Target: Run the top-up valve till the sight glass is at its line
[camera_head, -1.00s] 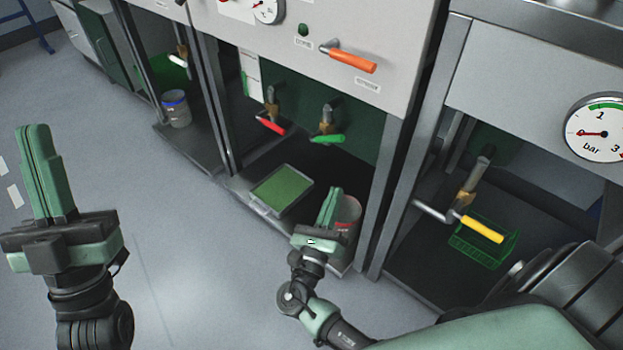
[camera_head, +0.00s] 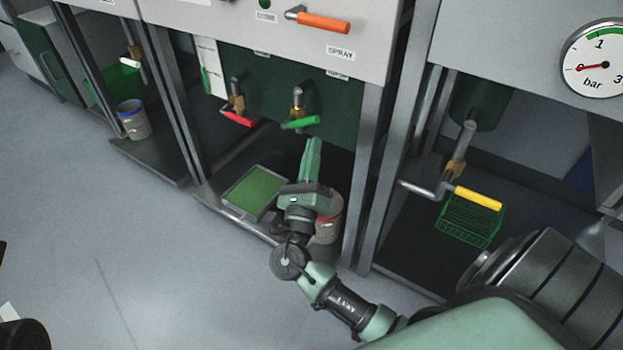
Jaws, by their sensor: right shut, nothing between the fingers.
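A valve with a green handle (camera_head: 300,122) and one with a red handle (camera_head: 237,118) hang under the middle cabinet; I cannot read which is the top-up valve. A white upright strip with a green column (camera_head: 205,80), likely the sight glass, is left of them; its line is too small to make out. My right gripper (camera_head: 313,145) is shut and empty, its fingers pointing up just below the green handle; I cannot tell whether they touch it. My left gripper is out of view; only dark bits of my left arm show at the left edge.
An orange lever (camera_head: 322,22) marked SPRAY is above. A green-topped tray (camera_head: 228,203) and a red-banded jar (camera_head: 328,230), partly behind my gripper, stand below. A post (camera_head: 362,180) divides this bay from the right one, with a yellow-handled valve (camera_head: 478,198) and green basket (camera_head: 484,236).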

